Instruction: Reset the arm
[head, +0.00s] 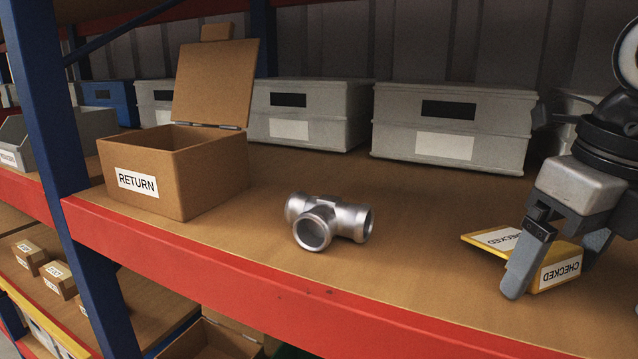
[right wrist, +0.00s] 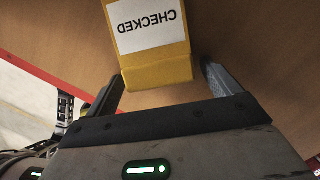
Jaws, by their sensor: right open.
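My right gripper (head: 556,268) is in the right of the head view, low over the shelf and open. Its fingers stand on either side of a yellow block labelled CHECKED (head: 560,272), and part of the block is hidden behind the near finger. In the right wrist view the yellow block (right wrist: 158,66) lies ahead of the open fingers (right wrist: 164,90), with a gap visible at its right side. A silver pipe tee fitting (head: 328,221) lies on the shelf, well left of the gripper.
An open cardboard RETURN box (head: 172,196) with its lid raised stands at the left of the shelf (head: 400,270). Grey lidded bins (head: 455,125) line the back. A blue upright (head: 50,100) and red front beam (head: 250,279) bound the shelf. The middle around the fitting is clear.

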